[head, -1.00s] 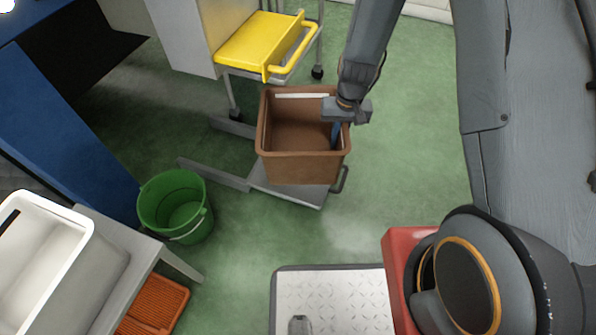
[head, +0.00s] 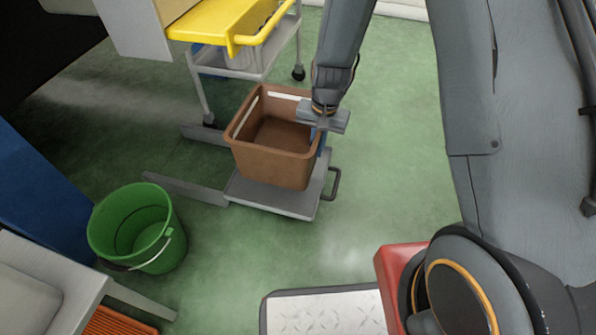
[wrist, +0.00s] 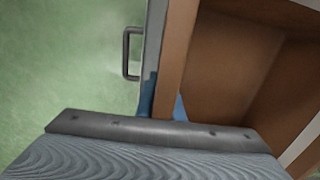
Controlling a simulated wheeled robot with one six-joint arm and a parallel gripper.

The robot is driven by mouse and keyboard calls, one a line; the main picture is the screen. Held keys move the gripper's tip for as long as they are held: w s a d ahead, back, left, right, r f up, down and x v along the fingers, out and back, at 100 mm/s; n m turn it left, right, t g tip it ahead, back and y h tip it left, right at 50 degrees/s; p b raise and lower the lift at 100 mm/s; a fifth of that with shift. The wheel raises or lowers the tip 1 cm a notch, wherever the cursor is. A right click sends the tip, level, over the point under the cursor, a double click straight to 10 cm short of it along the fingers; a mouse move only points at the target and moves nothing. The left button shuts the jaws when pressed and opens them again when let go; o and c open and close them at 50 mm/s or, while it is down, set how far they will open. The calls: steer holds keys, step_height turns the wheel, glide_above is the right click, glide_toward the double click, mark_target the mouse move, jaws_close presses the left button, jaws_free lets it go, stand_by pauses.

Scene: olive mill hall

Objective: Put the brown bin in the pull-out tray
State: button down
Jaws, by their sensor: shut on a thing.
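The brown bin (head: 272,164) is upright over the grey pull-out tray (head: 270,201) in the head view, its open top facing up. I cannot tell whether its base touches the tray. My gripper (head: 319,134) is shut on the bin's right wall, with one blue finger on the outside. In the wrist view, the blue fingertips (wrist: 163,105) straddle the bin wall (wrist: 178,62), and the tray's handle (wrist: 131,52) shows to the left. The tray's handle also shows right of the bin in the head view (head: 334,184). Most of the tray's floor is hidden by the bin.
A trolley with a yellow top (head: 215,22) stands behind the bin. A green bucket (head: 137,228) stands on the floor at left, near a grey rail (head: 185,189). A grey bench (head: 50,275) is at lower left. Green floor right of the tray is clear.

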step_height(320, 180, down, 9)
steer(key=b, duration=0.5)
steer(key=shift+f, duration=0.15)
steer(key=c, duration=1.9)
jaws_free()
